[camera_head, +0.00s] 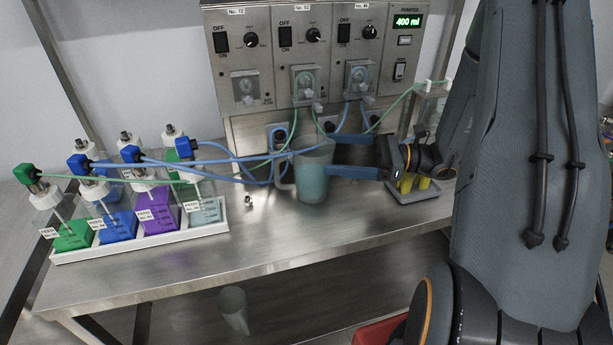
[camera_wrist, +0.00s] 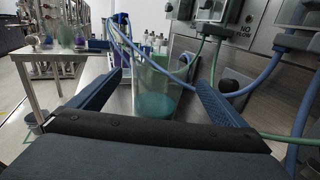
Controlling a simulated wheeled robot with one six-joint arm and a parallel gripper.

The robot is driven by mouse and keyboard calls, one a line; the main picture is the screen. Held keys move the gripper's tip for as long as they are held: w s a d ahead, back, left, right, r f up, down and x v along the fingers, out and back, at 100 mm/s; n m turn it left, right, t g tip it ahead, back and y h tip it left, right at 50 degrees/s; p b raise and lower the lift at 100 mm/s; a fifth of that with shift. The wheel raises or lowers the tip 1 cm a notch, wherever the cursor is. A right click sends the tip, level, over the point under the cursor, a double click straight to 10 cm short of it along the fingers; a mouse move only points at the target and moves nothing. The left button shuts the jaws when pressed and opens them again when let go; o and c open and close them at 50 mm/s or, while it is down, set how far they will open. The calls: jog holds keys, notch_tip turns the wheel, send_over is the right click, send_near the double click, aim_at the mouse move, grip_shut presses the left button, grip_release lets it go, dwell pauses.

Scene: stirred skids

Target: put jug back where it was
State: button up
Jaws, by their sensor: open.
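The jug (camera_head: 313,178) is clear with teal liquid in its lower part. It stands upright on the steel bench (camera_head: 270,250), in front of the pump panel, its handle on the left in the head view. My gripper (camera_head: 340,160) reaches in from the right, its blue fingers open and at the jug. In the wrist view the jug (camera_wrist: 155,88) shows between the two spread fingers, a little beyond or between their tips; I cannot tell whether either finger touches it.
A white tray (camera_head: 140,243) of feed bottles with coloured liquids stands at the left. A grey tray (camera_head: 415,193) with yellow items sits right. The front bench is clear.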

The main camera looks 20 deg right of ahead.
aim_at(326, 152)
jog(key=shift+p+x, duration=0.65)
jog(key=shift+x, duration=0.95)
jog(key=shift+p+x, duration=1.1)
jog(key=shift+x, duration=1.2)
jog(key=shift+s, duration=0.1)
jog(key=shift+c, duration=0.4)
jog(key=c, duration=1.8)
jog(key=shift+c, duration=1.1)
jog(key=shift+r, duration=0.2)
